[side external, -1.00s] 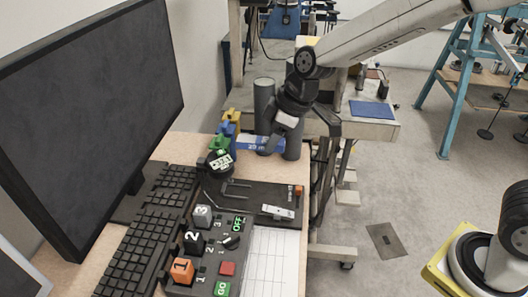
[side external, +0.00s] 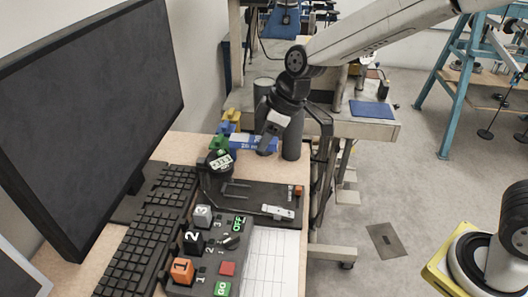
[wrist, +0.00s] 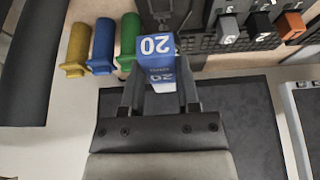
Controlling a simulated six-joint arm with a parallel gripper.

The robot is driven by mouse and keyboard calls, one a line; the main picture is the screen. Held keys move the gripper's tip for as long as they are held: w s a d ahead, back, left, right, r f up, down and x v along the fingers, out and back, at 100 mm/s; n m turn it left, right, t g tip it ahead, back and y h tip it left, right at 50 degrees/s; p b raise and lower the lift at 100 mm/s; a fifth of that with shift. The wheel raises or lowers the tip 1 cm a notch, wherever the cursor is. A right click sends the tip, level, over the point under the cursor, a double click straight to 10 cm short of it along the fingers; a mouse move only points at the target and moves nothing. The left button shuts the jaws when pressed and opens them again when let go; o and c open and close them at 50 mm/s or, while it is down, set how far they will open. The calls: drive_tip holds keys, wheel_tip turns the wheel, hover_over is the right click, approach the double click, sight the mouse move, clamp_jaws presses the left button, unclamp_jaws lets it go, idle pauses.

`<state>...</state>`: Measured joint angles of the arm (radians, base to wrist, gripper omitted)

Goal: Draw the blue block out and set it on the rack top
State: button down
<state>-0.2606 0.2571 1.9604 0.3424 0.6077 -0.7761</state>
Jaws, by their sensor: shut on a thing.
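The blue block (side external: 250,142) is a long bar with white print, lying level across the far end of the desk in the side view. In the wrist view the blue block (wrist: 158,65) shows a white "20" on its end. My gripper (side external: 268,143) is shut on it, and in the wrist view my gripper's fingers (wrist: 160,92) flank it on both sides. I cannot tell whether the block touches anything below it. No rack top can be made out for certain.
Yellow (wrist: 77,50), blue (wrist: 103,45) and green (wrist: 128,42) handle-like pieces stand beside the block. A round black dial (side external: 218,162) and a dark panel (side external: 258,198) with wire prongs lie nearer. A dark cylinder (side external: 292,138) stands behind my gripper. The monitor (side external: 90,110) is at left.

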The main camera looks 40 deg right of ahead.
drive_tip(key=shift+s+d, duration=0.1)
idle(0.3)
drive_tip(key=shift+s+d, duration=0.7)
drive_tip(key=shift+d, duration=0.05)
drive_tip(key=shift+r, duration=0.15)
drive_tip(key=shift+r, duration=1.85)
drive_tip(key=s+d+f+m+t+h, duration=0.1)
drive_tip(key=s+d+f+m+h, duration=0.1)
drive_tip(key=d+f+m, duration=0.7)
drive_tip(key=d+f+h, duration=0.1)
drive_tip(key=d+f, duration=0.3)
drive_tip(key=f, duration=0.1)
drive_tip(key=shift+s+d+f, duration=0.2)
drive_tip(key=shift+s+f, duration=0.1)
drive_tip(key=shift+f, duration=0.05)
